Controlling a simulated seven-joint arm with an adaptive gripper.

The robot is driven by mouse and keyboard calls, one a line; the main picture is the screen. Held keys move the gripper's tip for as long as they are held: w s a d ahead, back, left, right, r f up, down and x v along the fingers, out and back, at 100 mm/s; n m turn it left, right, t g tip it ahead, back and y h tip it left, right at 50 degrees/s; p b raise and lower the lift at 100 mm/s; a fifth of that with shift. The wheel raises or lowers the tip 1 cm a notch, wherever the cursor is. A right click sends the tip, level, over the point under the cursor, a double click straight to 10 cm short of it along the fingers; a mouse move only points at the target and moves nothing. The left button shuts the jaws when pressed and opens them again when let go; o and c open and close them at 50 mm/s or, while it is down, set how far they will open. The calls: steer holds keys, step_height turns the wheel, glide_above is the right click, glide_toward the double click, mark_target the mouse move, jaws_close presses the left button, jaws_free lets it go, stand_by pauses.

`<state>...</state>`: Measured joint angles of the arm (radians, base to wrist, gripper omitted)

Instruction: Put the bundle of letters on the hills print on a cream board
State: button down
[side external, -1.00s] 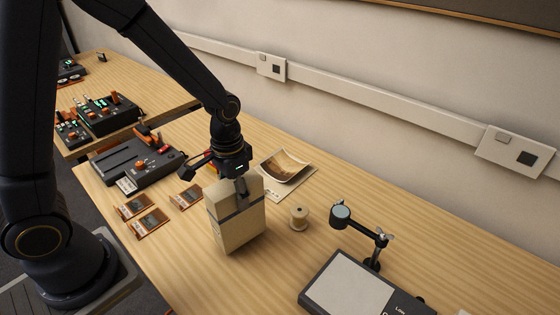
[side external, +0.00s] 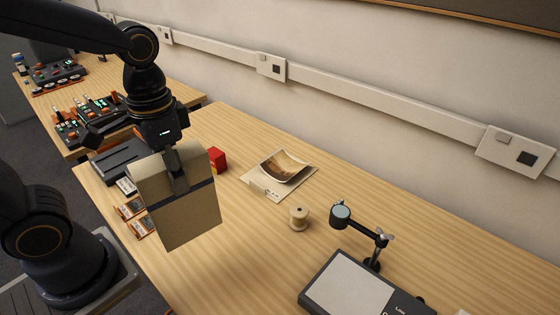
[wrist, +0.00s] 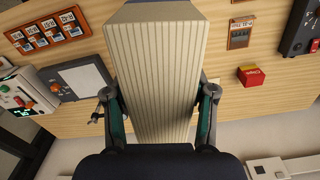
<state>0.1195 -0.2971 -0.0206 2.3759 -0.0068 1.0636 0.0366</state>
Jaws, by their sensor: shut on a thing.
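The bundle of letters (side external: 193,215) is a tan block with a dark band around it. My gripper (side external: 178,175) is shut on it and holds it up, slightly tilted, above the table's near side. In the wrist view the bundle (wrist: 157,75) shows its many paper edges between my two fingers. The hills print on a cream board (side external: 279,174) lies toward the back of the table, to the right of my gripper. The print is curled and nothing rests on it. The print is not seen clearly in the wrist view.
A wooden spool (side external: 298,218) stands right of the print. A magnifier stand (side external: 357,228) and a light pad (side external: 350,286) are farther right. A red box (side external: 217,159) stands behind the bundle. Small orange-framed cards (side external: 131,208) lie at the left, partly hidden. Bare table lies between bundle and spool.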

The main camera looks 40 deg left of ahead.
steer(key=w+a+r+n, duration=0.1)
steer(key=w+a, duration=0.1)
steer(key=w, duration=0.7)
steer(key=w+a+r, duration=0.2)
steer(key=w, duration=0.7)
steer(key=w+a+f, duration=0.2)
steer(key=w+f, duration=0.6)
steer(key=w+a+f+n, duration=0.1)
steer(key=w+a+f, duration=0.2)
steer(key=w+f, duration=0.5)
steer(key=shift+w+f, duration=0.35)
steer(key=shift+f, duration=0.35)
steer(key=shift+c, duration=1.8)
jaws_free()
